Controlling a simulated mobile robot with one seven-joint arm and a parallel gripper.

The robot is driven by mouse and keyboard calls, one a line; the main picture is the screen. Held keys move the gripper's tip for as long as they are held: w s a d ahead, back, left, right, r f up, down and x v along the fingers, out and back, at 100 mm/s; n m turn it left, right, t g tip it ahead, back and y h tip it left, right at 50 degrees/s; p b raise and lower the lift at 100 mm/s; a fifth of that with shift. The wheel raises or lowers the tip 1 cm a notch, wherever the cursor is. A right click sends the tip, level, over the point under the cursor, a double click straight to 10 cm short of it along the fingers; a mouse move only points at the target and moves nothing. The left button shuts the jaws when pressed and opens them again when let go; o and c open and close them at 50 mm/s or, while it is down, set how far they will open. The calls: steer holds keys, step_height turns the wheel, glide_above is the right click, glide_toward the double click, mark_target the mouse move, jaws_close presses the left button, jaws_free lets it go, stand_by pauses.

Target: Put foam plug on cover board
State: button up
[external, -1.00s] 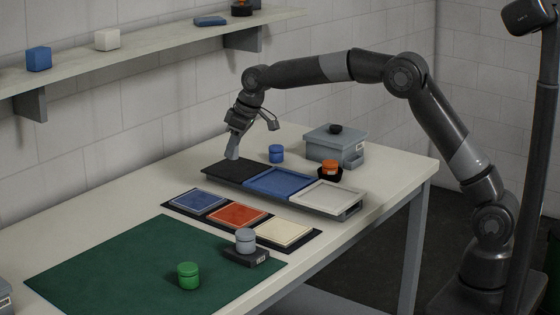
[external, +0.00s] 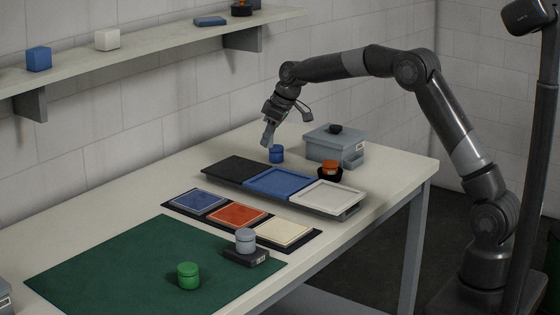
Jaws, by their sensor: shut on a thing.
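A small blue cylinder (external: 277,154) stands upright on the table behind the tray; it may be the foam plug, but I cannot be sure. My gripper (external: 267,143) is at its upper left side, pointing down, with its fingers shut; the fingers cover part of the cylinder's edge, and the exact contact is too small to see. Similar cylinders are orange (external: 330,167), grey (external: 245,239) and green (external: 188,275). Flat blue (external: 199,201), orange-red (external: 237,215) and cream (external: 284,231) squares lie on a black board; which piece is the cover board is unclear.
A long tray has black (external: 236,168), blue (external: 280,182) and white (external: 326,195) sections. A grey lidded box (external: 335,146) stands right of the blue cylinder. A green mat (external: 120,265) covers the front left. A shelf (external: 150,50) runs along the wall.

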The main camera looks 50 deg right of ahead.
steer(key=a+f, duration=0.1)
steer(key=w+a+f, duration=0.1)
steer(key=a, duration=0.1)
steer(key=w+a+f, duration=0.1)
steer(key=shift+w+a, duration=0.25)
steer(key=shift+a, duration=0.05)
steer(key=shift+f, duration=2.1)
steer(key=o, duration=0.9)
steer(key=shift+f, duration=0.15)
steer(key=shift+o, duration=0.2)
